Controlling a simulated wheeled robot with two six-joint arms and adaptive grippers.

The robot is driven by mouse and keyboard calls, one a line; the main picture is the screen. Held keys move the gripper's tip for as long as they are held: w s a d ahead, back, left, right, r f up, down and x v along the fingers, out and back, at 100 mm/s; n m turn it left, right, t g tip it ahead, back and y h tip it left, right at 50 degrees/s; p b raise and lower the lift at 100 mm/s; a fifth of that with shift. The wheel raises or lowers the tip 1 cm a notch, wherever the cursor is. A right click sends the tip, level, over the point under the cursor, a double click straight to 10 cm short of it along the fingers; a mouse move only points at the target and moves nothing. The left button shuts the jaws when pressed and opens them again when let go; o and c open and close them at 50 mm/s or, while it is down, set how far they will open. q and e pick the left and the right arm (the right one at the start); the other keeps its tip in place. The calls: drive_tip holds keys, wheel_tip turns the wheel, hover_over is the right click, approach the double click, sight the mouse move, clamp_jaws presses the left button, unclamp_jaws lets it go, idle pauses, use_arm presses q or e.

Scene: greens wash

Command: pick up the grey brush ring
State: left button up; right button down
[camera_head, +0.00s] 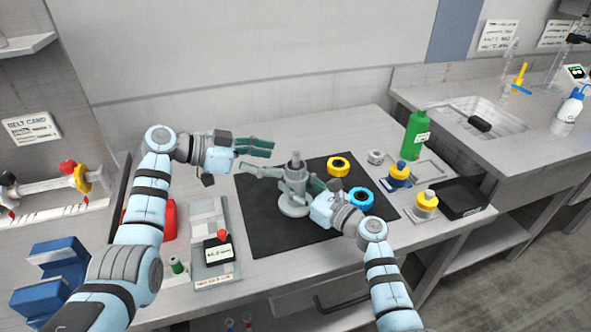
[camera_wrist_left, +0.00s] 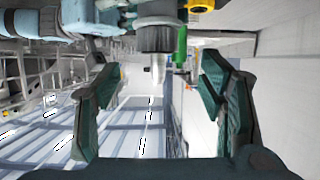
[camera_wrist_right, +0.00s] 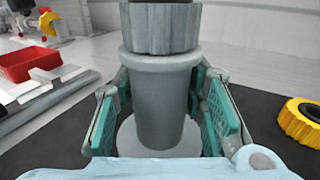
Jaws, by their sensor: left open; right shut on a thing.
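A small grey ring (camera_head: 376,157), seemingly the grey brush ring, lies near the mat's far right corner, apart from both grippers. A grey upright tool (camera_head: 292,172) with a round base stands on the black mat. My right gripper (camera_head: 300,188) is shut on its cylindrical body; in the right wrist view the fingers flank the grey body (camera_wrist_right: 160,100) below a ribbed collar (camera_wrist_right: 160,28). My left gripper (camera_head: 277,160) is open and empty, left of the tool's top. The left wrist view shows the tool's ribbed collar (camera_wrist_left: 158,38) and pale tip between the spread fingers (camera_wrist_left: 165,105).
A yellow ring (camera_head: 338,166) and a blue ring (camera_head: 361,198) lie on the black mat (camera_head: 262,225). Yellow-capped bottles (camera_head: 426,203), a green bottle (camera_head: 415,137) and a black tray (camera_head: 461,197) stand to the right. A red bin (camera_head: 168,220) is at left.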

sight(292, 165)
use_arm(q)
drive_tip(key=x, duration=0.6)
drive_tip(key=shift+s+f, duration=0.15)
drive_tip(key=shift+a, duration=0.1)
drive_tip(key=c, duration=1.2)
wheel_tip(292, 165, up, 10)
use_arm(e)
drive_tip(key=c, duration=0.9)
unclamp_jaws()
drive_tip(key=shift+c, duration=0.2)
